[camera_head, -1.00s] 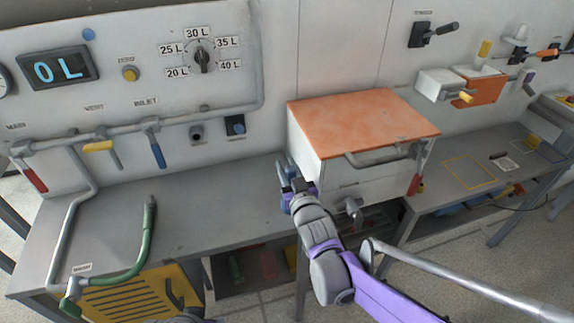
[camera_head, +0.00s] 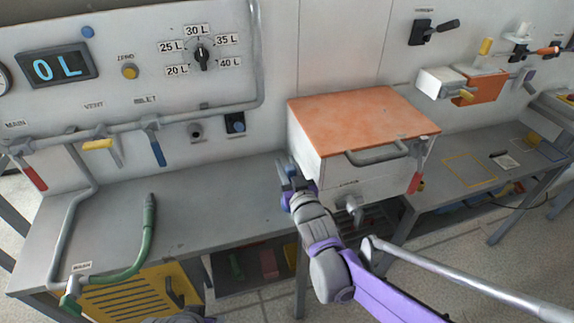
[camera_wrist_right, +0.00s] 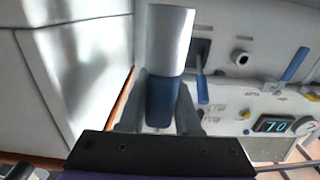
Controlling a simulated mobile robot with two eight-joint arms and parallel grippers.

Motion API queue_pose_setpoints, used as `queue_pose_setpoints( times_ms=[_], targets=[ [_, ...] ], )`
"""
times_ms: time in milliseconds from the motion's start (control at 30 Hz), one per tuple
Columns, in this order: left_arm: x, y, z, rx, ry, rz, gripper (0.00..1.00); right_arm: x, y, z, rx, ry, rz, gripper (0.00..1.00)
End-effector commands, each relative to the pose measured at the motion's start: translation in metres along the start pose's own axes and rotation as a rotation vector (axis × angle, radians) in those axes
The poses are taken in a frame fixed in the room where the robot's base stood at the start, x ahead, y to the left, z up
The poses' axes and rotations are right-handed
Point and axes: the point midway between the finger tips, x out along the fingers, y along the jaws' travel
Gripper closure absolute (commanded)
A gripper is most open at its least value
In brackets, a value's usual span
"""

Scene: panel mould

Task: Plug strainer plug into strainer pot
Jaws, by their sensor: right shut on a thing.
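My right gripper (camera_head: 287,168) is beside the left front edge of the white cabinet, above the grey bench. In the right wrist view its fingers (camera_wrist_right: 162,95) are shut around the blue part of a piece with a silver cylinder (camera_wrist_right: 170,40) at its far end. I take this piece to be the strainer plug. It is held clear of the wall, with the cabinet side close by. In the head view the piece is mostly hidden by the gripper. I cannot single out the strainer pot.
The white cabinet has an orange top (camera_head: 360,118) and a grey front handle (camera_head: 378,155). A green hose (camera_head: 143,245) stands on the grey bench (camera_head: 225,200). Lever valves, including a blue lever (camera_head: 157,151), line the wall pipe. The bench's middle is clear.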

Motion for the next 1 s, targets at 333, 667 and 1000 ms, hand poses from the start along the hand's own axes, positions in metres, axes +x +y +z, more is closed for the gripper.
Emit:
queue_pose_setpoints(
  times_ms=[333,667,1000],
  targets=[
    [0.0002,0.0000,0.0001,0.000,0.000,0.000,0.50,0.0000,0.0001,0.0000,0.000,0.000,0.000,1.00],
    [0.0008,0.0000,0.0005,0.000,0.000,0.000,0.50,0.0000,0.0000,0.0003,0.000,0.000,0.000,1.00],
    [0.0061,0.0000,0.0035,0.000,-0.002,0.000,0.50,0.0000,0.0000,0.0078,0.000,0.000,0.000,1.00]
  ],
)
